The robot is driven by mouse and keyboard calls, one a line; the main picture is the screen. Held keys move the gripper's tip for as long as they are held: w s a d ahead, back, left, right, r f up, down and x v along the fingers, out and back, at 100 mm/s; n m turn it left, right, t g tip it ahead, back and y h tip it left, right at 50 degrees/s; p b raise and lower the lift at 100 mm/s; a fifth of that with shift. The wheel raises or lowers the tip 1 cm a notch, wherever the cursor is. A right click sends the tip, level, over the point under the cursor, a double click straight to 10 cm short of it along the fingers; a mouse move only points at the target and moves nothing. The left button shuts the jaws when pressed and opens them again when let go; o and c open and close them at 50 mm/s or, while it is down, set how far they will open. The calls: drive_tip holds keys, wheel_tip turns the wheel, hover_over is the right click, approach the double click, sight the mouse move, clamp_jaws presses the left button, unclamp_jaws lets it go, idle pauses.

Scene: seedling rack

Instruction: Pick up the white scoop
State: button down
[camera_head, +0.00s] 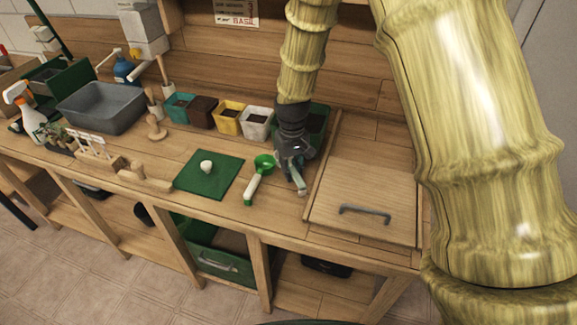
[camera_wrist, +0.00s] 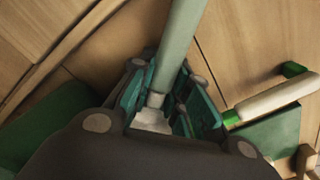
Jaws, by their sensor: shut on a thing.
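My gripper (camera_head: 293,172) points down at the worktop and is shut around a tool with a pale grey-green handle (camera_wrist: 182,42). The tool has a whitish neck (camera_wrist: 152,121) between the fingers (camera_wrist: 172,105). It fits a white scoop, but my gripper hides its bowl, so I cannot be sure. In the head view the handle (camera_head: 300,184) sticks out toward the front edge. A green scoop (camera_head: 263,162) with a white handle lies just left of my gripper, apart from it. Its white handle also shows in the wrist view (camera_wrist: 275,99).
A green mat (camera_head: 195,183) with a small white object (camera_head: 206,167) lies further left. Several pots, including a white one (camera_head: 256,124), stand behind. A wooden lid (camera_head: 350,185) with a grey handle is at right. A grey basin (camera_head: 100,107) stands at back left.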

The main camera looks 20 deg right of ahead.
sight(292, 167)
drive_tip(key=shift+r, duration=0.1)
drive_tip(key=shift+r+b, duration=0.3)
drive_tip(key=shift+r, duration=0.25)
drive_tip(key=shift+s+r+b, duration=0.15)
drive_tip(key=shift+r+b, duration=0.05)
drive_tip(key=shift+r, duration=0.35)
drive_tip(key=shift+s+r+b, duration=0.15)
drive_tip(key=shift+r+b, duration=0.05)
drive_tip(key=shift+r, duration=0.3)
drive_tip(key=s+a, duration=0.1)
drive_tip(key=s, duration=0.3)
drive_tip(key=s+a+r+b, duration=0.1)
drive_tip(key=s, duration=0.4)
drive_tip(key=s+b, duration=0.1)
drive_tip(key=s, duration=0.3)
drive_tip(key=shift+s+a+r, duration=0.2)
drive_tip(key=shift+s+a, duration=0.2)
drive_tip(key=shift+s+r, duration=0.15)
drive_tip(key=shift+s, duration=0.25)
drive_tip(key=shift+w+a+r+m, duration=0.1)
drive_tip(key=shift+w+r+m, duration=0.1)
drive_tip(key=shift+m, duration=0.2)
drive_tip(key=shift+w+r+m+p, duration=0.95)
drive_tip(key=shift+w+m+p, duration=2.35)
drive_tip(key=shift+w+m, duration=2.5)
drive_tip(key=f+b, duration=0.4)
drive_tip(key=a+f+b, duration=0.1)
drive_tip(key=f+b, duration=0.1)
drive_tip(key=shift+s+f, duration=0.1)
drive_tip(key=shift+f, duration=0.15)
